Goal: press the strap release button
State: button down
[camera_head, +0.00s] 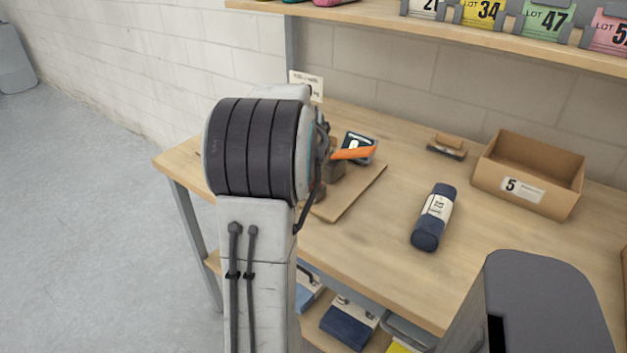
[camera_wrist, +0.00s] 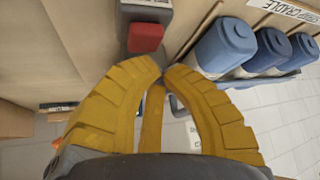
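A red button (camera_wrist: 146,38) sticks out of a grey housing (camera_wrist: 146,10) at the top of the wrist view; I take it to be the strap release button. My gripper (camera_wrist: 163,68) has ridged yellow fingers, whose tips nearly meet just below the button in the picture. A small gap seems to lie between tips and button; I cannot tell its depth. A straight yellow bar shows between the fingers; I cannot tell whether it is a third finger. Nothing is held. In the head view my arm hides the button and most of the gripper.
In the head view, a wooden bench (camera_head: 382,271) carries a dark blue roll (camera_head: 433,217), a cardboard box (camera_head: 529,172) marked 5 and a small dark device (camera_head: 359,146). A shelf (camera_head: 440,25) hangs above.

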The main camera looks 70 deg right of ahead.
jog(key=shift+r, duration=0.15)
jog(key=shift+r+p, duration=1.85)
jog(key=shift+r, duration=0.55)
